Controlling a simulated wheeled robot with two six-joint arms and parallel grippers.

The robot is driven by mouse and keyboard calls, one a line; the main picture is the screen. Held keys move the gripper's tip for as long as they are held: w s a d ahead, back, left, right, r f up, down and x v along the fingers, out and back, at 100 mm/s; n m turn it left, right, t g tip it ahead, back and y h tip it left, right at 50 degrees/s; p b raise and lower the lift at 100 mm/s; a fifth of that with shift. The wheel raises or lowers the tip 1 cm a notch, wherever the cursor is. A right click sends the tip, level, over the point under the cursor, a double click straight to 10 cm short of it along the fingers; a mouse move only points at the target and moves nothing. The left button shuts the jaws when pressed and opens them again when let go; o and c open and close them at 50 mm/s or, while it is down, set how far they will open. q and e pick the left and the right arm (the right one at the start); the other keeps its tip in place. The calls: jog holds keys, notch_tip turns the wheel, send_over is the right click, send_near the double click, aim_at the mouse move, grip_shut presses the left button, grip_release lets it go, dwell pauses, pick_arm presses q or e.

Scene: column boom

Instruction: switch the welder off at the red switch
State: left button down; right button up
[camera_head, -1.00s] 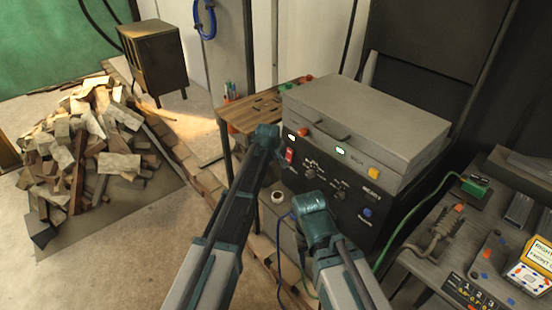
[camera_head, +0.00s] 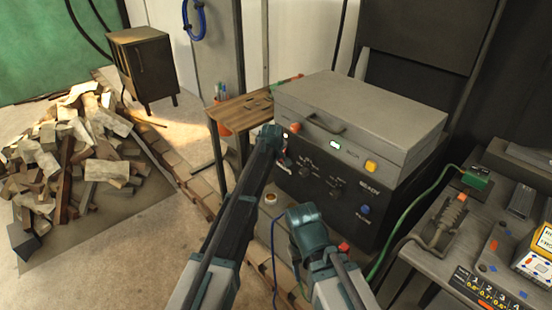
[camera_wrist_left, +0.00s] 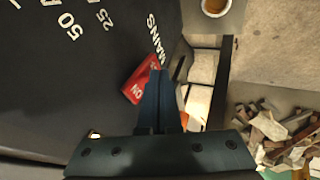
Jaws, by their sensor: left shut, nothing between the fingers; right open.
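The welder (camera_head: 352,110) is a grey-lidded box with a dark front panel. Its red switch (camera_wrist_left: 138,85) shows in the left wrist view, marked ON, beside the word MAINS. In the head view my left gripper covers most of the switch. My left gripper (camera_wrist_left: 158,74) is shut and empty, its fingertips at the switch's right edge; I cannot tell whether they touch it. It also shows in the head view (camera_head: 280,152), in front of the panel's left end. My right gripper (camera_head: 304,216) is open, lower and in front of the panel; its fingertips are hard to make out.
A wooden table (camera_head: 238,115) stands behind at left. A cluttered grey bench (camera_head: 405,262) and green cable (camera_head: 412,222) are at right.

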pick_arm(q)
jog(key=shift+f, duration=0.1)
jog(key=shift+w+d+f+t+h+b, duration=0.1)
jog(key=shift+w+d+t+h+b, duration=0.2)
jog(key=shift+b, duration=0.4)
jog(key=shift+s+a, duration=0.1)
jog(key=shift+r+p, duration=0.8)
